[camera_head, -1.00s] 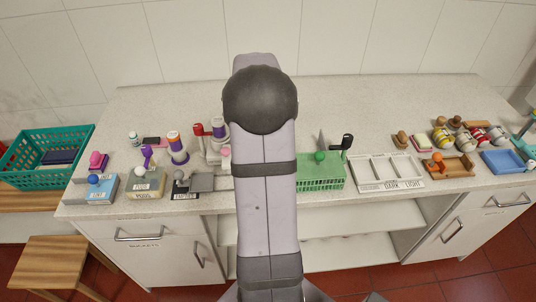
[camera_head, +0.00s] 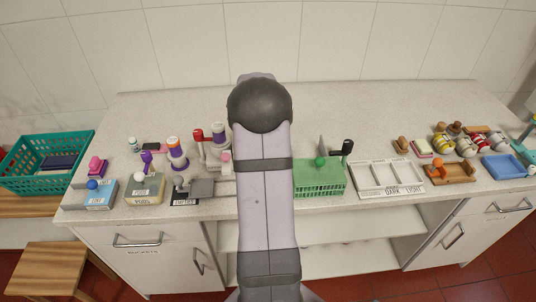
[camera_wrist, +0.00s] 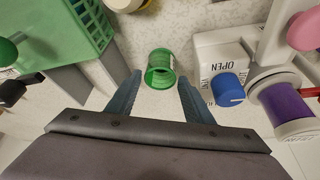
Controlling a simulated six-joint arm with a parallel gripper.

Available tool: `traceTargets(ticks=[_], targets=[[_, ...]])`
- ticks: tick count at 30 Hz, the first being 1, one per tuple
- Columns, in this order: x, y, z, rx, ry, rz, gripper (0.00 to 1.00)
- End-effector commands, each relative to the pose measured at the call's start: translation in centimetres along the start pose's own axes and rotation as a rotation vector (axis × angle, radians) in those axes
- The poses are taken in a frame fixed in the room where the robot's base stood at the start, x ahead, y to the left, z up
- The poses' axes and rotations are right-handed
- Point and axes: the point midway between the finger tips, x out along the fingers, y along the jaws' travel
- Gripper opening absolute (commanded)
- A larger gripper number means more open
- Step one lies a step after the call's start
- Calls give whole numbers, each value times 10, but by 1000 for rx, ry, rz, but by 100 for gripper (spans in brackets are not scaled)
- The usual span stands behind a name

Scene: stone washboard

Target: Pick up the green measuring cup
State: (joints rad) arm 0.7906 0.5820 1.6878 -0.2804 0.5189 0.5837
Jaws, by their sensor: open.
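The green measuring cup (camera_wrist: 160,68) is a small, translucent green cylinder on the speckled counter in the wrist view. It lies just ahead of and between the fingertips of my gripper (camera_wrist: 159,82). The two blue-grey fingers are spread apart, one on each side, with visible gaps to the cup. Nothing is held. In the head view my own arm hides the cup and the gripper.
A green slotted rack (camera_head: 320,178) stands left of the cup in the wrist view. A white stand marked OPEN (camera_wrist: 225,52), a blue knob (camera_wrist: 228,90) and a purple spool (camera_wrist: 288,106) are close on the right.

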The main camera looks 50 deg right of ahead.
Motion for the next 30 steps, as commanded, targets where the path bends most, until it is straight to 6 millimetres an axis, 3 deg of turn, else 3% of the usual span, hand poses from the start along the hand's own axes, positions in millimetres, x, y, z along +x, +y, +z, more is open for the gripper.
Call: traceTargets(ticks=[12, 23, 27, 30], targets=[[39, 0, 2, 1, -1, 0, 47], [46, -1, 2, 2, 2, -2, 47], [45, -1, 2, 2, 1, -2, 16], [45, -1, 2, 2, 1, -2, 16]])
